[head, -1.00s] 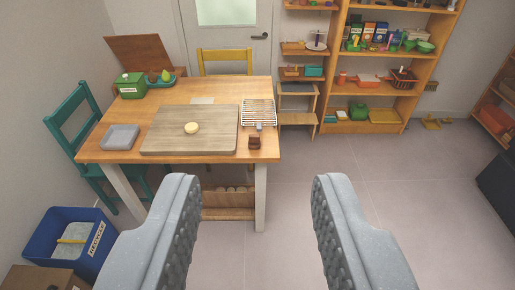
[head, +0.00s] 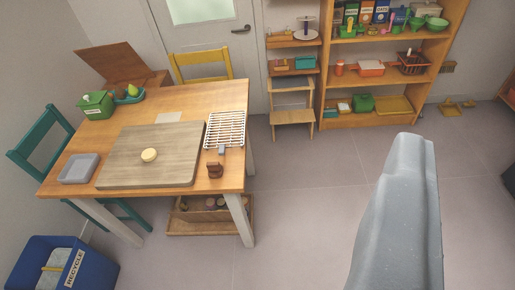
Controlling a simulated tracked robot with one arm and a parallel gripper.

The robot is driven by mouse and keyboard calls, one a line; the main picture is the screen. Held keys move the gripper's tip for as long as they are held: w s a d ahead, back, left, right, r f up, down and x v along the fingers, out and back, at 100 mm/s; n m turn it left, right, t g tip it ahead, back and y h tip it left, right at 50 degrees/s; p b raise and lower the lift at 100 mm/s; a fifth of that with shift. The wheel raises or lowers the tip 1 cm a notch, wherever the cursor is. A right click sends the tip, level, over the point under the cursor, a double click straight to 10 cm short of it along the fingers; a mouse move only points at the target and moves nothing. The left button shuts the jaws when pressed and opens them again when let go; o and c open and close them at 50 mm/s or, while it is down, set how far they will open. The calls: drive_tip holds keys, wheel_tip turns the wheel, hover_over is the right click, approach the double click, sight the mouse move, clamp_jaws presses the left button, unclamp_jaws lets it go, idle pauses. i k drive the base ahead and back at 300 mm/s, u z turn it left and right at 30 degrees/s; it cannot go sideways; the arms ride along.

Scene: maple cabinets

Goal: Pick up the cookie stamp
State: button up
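A small dark brown block-like object with a raised part, which looks like the cookie stamp (head: 215,170), stands on the wooden table (head: 222,102) near its front right corner. It is just in front of the handle of a white wire rack. Only one grey finger of my gripper (head: 400,220) shows clearly, at the lower right of the view. The other finger and the gap between them are not visible. The gripper is well right of the table, and nothing is seen in it.
A wooden board (head: 122,172) with a pale round piece (head: 149,155) lies left of the wire rack (head: 226,128). A grey tray (head: 79,168) sits at the table's left. A blue recycle bin (head: 58,262) stands lower left. Shelves (head: 385,92) line the back. Floor right of the table is clear.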

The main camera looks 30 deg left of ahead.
sight(215, 170)
drive_tip(key=u, duration=0.2)
drive_tip(key=i, duration=1.25)
drive_tip(key=u, duration=0.8)
